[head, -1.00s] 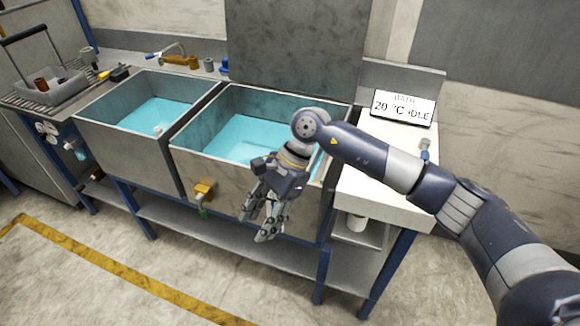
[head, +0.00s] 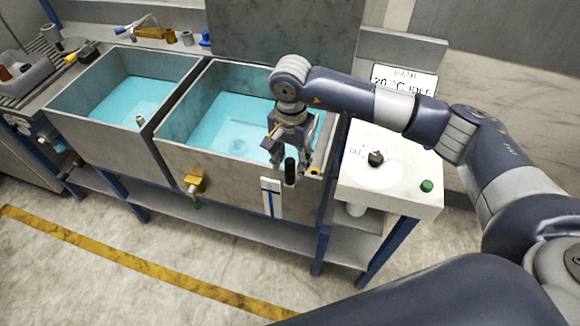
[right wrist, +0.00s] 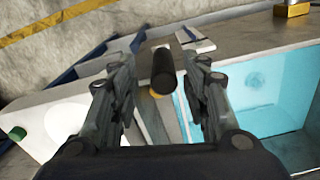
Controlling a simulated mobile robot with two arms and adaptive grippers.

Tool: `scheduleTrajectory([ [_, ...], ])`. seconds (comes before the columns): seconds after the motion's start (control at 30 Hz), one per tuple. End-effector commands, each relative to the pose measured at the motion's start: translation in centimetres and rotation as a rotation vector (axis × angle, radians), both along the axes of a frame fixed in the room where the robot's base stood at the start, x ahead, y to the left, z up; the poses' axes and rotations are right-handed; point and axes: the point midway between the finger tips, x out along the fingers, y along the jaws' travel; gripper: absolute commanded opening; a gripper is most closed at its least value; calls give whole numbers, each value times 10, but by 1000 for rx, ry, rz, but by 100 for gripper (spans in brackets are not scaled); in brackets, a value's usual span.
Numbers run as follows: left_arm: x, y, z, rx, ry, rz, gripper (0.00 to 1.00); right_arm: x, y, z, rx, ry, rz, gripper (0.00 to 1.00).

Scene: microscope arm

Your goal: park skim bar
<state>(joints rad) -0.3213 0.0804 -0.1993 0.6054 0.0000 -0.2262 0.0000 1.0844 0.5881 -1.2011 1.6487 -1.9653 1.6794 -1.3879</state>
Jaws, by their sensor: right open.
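A black cylindrical handle (head: 290,172), apparently the skim bar's grip, stands at the front right of the right-hand basin (head: 222,170). The bar itself is hard to make out in the head view. My right gripper (head: 291,155) is over the basin's front right corner, pointing down at the handle. In the right wrist view the black handle (right wrist: 163,70) shows between the two spread fingers (right wrist: 162,66), with a gap on each side. A yellowish ring shows at its near end. My left gripper is not in view.
The left-hand basin (head: 120,108) also holds blue water. A white-and-blue plate (head: 270,196) is on the basin front.

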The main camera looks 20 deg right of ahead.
Motion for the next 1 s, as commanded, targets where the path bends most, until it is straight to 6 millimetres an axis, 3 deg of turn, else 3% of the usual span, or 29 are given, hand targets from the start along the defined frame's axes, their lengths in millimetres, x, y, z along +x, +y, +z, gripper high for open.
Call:
scheduleTrajectory([
  [0.13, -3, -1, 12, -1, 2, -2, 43, -1, 0, -25, -1, 4, -1, 43],
  [0.43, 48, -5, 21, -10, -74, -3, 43, 1, 0, -49, 1, 0, -1, 43],
  [0.67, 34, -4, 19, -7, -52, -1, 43, 1, 0, -50, 1, -1, -1, 43],
  [0.87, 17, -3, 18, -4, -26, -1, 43, 1, 0, -50, 1, 0, -1, 0],
  [1.0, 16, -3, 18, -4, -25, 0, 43, 1, 0, -50, 1, 0, -1, 0],
])
